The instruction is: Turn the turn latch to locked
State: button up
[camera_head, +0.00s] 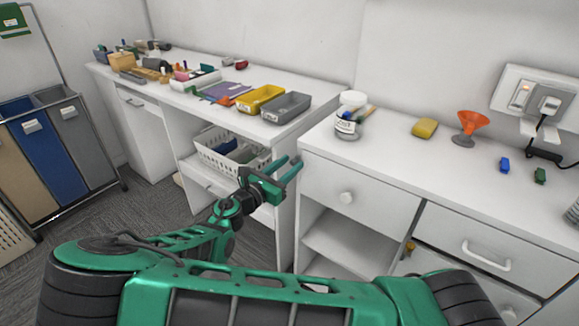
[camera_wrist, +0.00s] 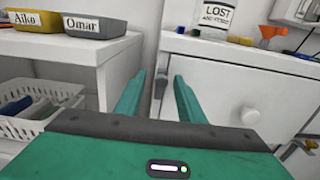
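A small brass-coloured fitting, which looks like the turn latch (camera_head: 410,247), sits low on the front of the right white cabinet, beside the lower right door. It also shows at the right edge of the wrist view (camera_wrist: 302,147), partly cut off; I cannot tell which way it is turned. My gripper (camera_head: 284,170) is green, open and empty. It is in front of the gap between the desk and the cabinet, well left of the fitting. In the wrist view, the two fingers (camera_wrist: 158,92) stand apart with nothing held between them.
The cabinet has a drawer with a round knob (camera_head: 346,197), an open shelf below it and a drawer with a bar handle (camera_head: 486,257). A jar (camera_head: 349,122), yellow block (camera_head: 424,128) and orange funnel (camera_head: 470,124) stand on top. A white basket (camera_head: 222,156) sits under the desk.

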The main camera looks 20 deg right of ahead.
grip_shut()
jog(key=shift+d, duration=0.1)
jog(key=shift+s+m, duration=0.15)
jog(key=shift+m, duration=0.35)
jog(key=s+m, duration=0.1)
jog(key=m, duration=0.3)
jog(key=d+f+m, duration=0.1)
jog(key=m, duration=0.2)
jog(key=s+f+m, duration=0.1)
jog(key=m, duration=0.3)
jog(key=shift+s+d+f+m, duration=0.25)
jog(key=shift+s+d+m, duration=0.05)
jog(key=shift+s+d, duration=0.1)
jog(key=shift+f+m, duration=0.25)
jog(key=shift+m, duration=0.6)
jog(key=shift+f+m, duration=0.3)
jog(key=shift+m, duration=0.6)
jog(key=shift+f+m, duration=0.25)
jog(key=shift+m, duration=0.6)
jog(key=shift+s, duration=0.1)
